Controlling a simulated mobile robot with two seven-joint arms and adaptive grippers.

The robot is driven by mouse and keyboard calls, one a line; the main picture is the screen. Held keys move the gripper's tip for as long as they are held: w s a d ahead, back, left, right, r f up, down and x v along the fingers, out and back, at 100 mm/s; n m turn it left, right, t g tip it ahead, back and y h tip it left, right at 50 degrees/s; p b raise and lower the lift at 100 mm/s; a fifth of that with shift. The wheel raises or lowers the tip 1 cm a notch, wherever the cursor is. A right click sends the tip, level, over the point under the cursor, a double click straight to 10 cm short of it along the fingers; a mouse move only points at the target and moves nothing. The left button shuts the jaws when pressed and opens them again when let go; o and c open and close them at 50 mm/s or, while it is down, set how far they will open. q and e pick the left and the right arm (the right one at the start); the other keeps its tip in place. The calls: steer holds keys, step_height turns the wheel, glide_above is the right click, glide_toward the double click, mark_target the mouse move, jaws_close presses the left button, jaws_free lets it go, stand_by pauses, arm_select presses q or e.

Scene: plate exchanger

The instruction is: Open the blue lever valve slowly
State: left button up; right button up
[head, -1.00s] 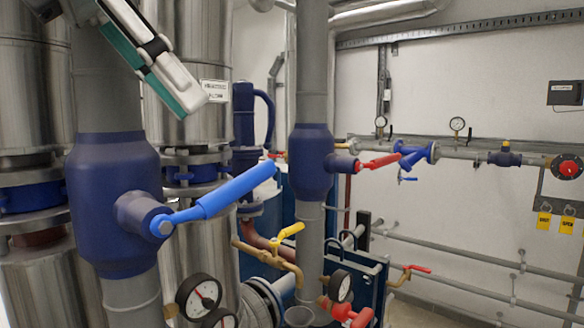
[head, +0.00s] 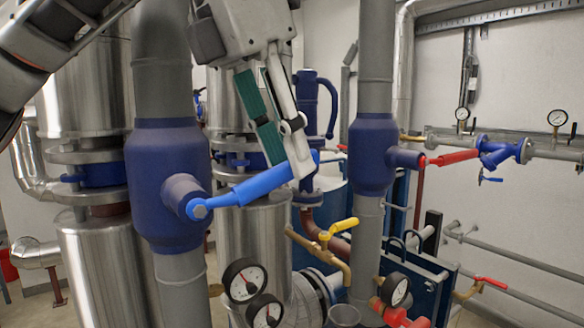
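The blue lever (head: 250,187) belongs to the blue valve (head: 160,180) on the thick grey pipe at left. It runs from its pivot bolt up and to the right. My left gripper (head: 290,168) points down at the lever's outer end, with a gap between its fingers. One pale finger crosses in front of the lever near its end, and the blue tip shows just right of it. The other finger, with a teal face, reaches the lever's upper edge and seems to pass behind it. Contact cannot be told. My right gripper is not in view.
Pressure gauges (head: 245,281) and a yellow-handled valve (head: 338,231) are below the lever. A second blue valve (head: 373,155) with a red lever (head: 453,157) stands to the right. Steel cylinders (head: 95,260) stand at left. Pipes run along the white wall.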

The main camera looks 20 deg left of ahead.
arm_select(q)
steer(key=shift+x, duration=1.1)
jaws_close()
steer(key=shift+r, duration=0.1)
